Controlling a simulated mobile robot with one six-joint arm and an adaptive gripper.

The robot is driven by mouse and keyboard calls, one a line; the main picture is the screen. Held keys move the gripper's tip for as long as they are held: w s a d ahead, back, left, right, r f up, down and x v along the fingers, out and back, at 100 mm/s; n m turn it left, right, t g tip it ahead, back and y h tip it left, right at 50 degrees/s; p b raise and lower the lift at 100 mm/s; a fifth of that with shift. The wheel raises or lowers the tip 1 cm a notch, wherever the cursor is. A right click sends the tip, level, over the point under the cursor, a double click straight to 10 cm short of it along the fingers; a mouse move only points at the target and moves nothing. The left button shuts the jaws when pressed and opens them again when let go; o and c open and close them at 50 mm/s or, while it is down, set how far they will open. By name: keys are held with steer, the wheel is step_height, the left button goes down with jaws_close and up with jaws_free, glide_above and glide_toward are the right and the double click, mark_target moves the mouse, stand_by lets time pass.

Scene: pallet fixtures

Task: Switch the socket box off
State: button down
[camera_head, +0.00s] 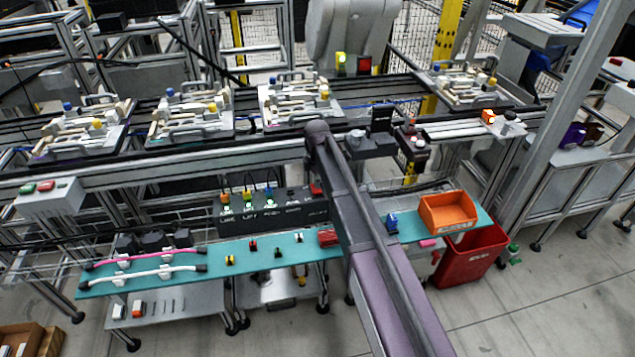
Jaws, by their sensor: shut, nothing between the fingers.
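The black socket box (262,222) stands at the back edge of the teal shelf, left of my arm. White labels run along its front, too small to read surely. Three cabled plugs, orange, yellow and blue on top, stand in its left part, with green glows at them. Two dark positions to their right have no coloured plug. A red part (316,189), which looks like a switch, sits at its right end, close to my arm. My arm rises from the lower right to a joint above and right of the box. My gripper cannot be made out.
The teal shelf (215,262) holds pink and white cables, small coloured parts and an orange bin (447,212). A red crate (468,262) stands below. A rail with several pallet fixtures (190,118) runs behind the box. Floor at the lower right is clear.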

steer(key=shift+f+b, duration=0.5)
steer(key=shift+f, duration=0.25)
steer(key=shift+f, duration=0.1)
steer(key=shift+s+f, duration=0.15)
steer(key=shift+t, duration=0.3)
steer(key=shift+w, duration=0.2)
steer(key=shift+w+a+r, duration=0.2)
steer(key=shift+w+r, duration=0.1)
steer(key=shift+w, duration=0.3)
steer(key=shift+r, duration=0.15)
